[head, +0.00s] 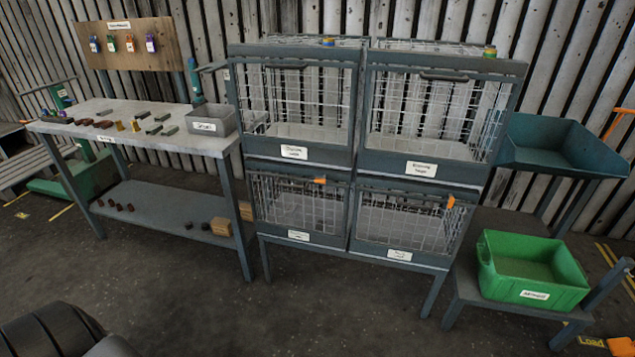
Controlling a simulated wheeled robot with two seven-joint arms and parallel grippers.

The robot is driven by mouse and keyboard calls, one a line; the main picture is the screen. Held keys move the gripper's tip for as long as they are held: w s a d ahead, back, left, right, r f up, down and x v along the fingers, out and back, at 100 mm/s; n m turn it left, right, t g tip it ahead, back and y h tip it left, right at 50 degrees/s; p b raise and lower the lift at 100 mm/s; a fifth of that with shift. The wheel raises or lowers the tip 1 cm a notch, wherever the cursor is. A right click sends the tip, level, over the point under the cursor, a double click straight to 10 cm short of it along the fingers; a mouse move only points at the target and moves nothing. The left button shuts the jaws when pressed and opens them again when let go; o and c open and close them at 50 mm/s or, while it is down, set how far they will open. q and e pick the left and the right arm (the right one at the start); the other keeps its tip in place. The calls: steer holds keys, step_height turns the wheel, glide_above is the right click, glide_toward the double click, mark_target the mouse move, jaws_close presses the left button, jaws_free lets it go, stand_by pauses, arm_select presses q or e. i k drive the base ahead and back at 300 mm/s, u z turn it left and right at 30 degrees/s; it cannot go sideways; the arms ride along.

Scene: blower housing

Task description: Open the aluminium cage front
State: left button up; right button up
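A dark grey steel rack holds wire-mesh cages in two rows of two. The upper left cage (294,152) and upper right cage (421,168) each have a dark handle along the top bar of the front and a white label below. The lower left cage (298,235) and lower right cage (399,254) have smaller mesh fronts with orange pieces at their upper edges. The label print is too small to read surely, so I cannot tell which cage is the aluminium one. All the fronts appear closed. Neither of my grippers is in view.
A workbench (75,129) on the left carries small parts and a grey bin (210,119). On the right are a teal tray (558,152) and a green crate (534,294) on a low stand. The floor before the rack is clear.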

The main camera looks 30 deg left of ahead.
mark_target(280, 177)
steer(key=u, duration=1.5)
steer(key=i, duration=0.5)
steer(key=z, duration=1)
